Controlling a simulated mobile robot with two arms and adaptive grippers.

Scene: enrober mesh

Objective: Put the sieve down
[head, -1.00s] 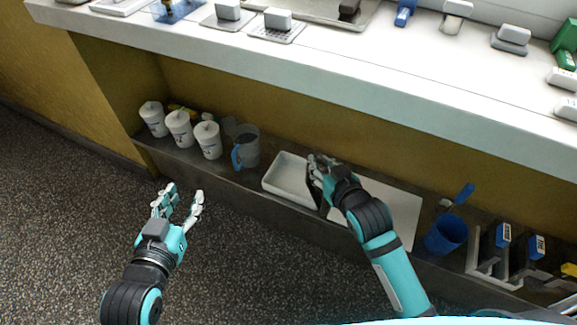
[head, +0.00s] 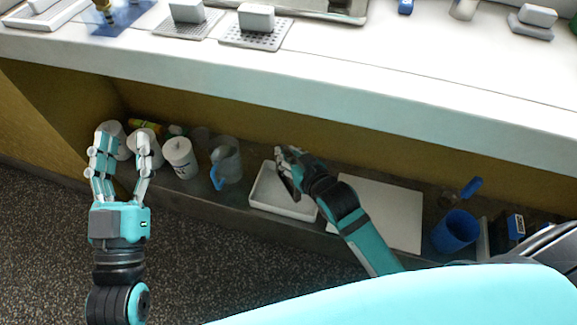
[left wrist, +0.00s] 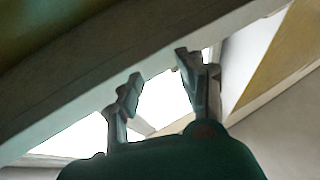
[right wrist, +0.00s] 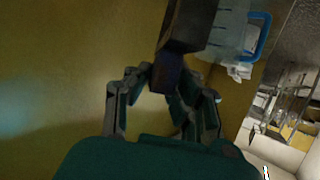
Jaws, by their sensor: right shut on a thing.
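My right gripper (head: 286,160) is shut on a dark thing, apparently the sieve (head: 288,183), above the back left part of a white tray (head: 285,209) on the low shelf. In the right wrist view the fingers close around its dark handle end (right wrist: 168,75), and a dark brown part (right wrist: 190,25) reaches up from there. Most of the sieve is hidden by the hand in the head view, and I cannot tell whether it touches the tray. My left gripper (head: 124,150) is open and empty, in front of the white tubs.
The shelf (head: 240,205) also holds several white lidded tubs (head: 180,158), a clear jug (head: 228,162) with a blue handle, a flat white board (head: 390,205) and a blue cup (head: 455,232). A white counter (head: 300,85) overhangs the shelf.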

